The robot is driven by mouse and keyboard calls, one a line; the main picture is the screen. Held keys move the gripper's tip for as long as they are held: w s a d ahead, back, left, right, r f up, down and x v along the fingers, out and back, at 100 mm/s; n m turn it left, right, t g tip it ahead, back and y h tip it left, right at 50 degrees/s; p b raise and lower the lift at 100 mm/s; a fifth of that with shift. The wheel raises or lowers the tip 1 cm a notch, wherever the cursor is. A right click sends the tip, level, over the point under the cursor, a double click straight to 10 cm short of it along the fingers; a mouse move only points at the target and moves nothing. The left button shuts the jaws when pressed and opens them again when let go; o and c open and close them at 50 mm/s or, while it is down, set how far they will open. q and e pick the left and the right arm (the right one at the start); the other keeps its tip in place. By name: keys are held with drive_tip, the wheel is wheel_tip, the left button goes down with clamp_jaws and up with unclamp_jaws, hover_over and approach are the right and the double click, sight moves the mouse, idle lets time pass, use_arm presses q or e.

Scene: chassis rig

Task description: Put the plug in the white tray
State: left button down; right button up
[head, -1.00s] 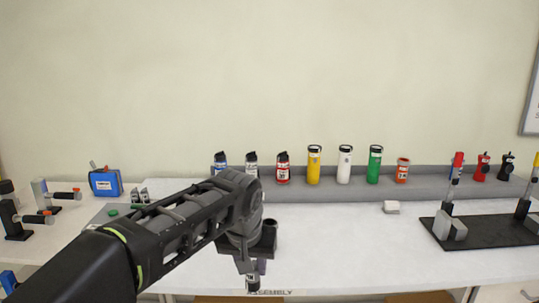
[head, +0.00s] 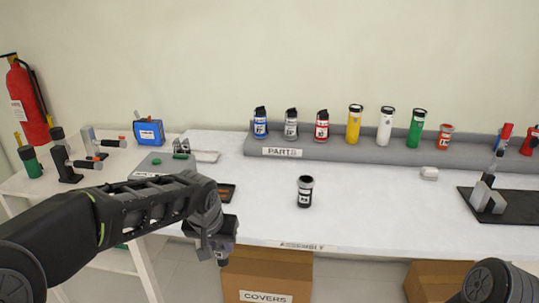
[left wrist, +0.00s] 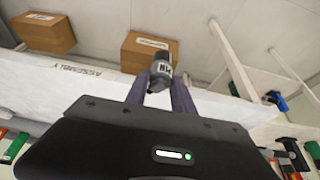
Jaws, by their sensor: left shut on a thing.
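My left gripper (head: 222,254) is low at the table's front edge in the head view. It is shut on a small dark cylinder with a pale label, which I take to be the plug (left wrist: 161,72); in the left wrist view it sits between the fingertips. The label is too small to read surely. My right gripper is out of view.
A black labelled canister (head: 305,193) stands mid-table. A dark shallow tray (head: 228,194) is partly behind my left arm. A grey parts rack (head: 350,150) with several canisters runs along the back. A cardboard box (head: 266,272) is below the front edge.

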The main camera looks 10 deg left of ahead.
use_arm(q)
drive_tip(key=s+f, duration=0.3)
drive_tip(key=f, duration=0.8)
drive_tip(key=s+f, duration=0.2)
drive_tip(key=f, duration=0.8)
drive_tip(key=shift+s+f, duration=0.35)
drive_tip(key=shift+s, duration=0.05)
drive_tip(key=shift+a, duration=0.1)
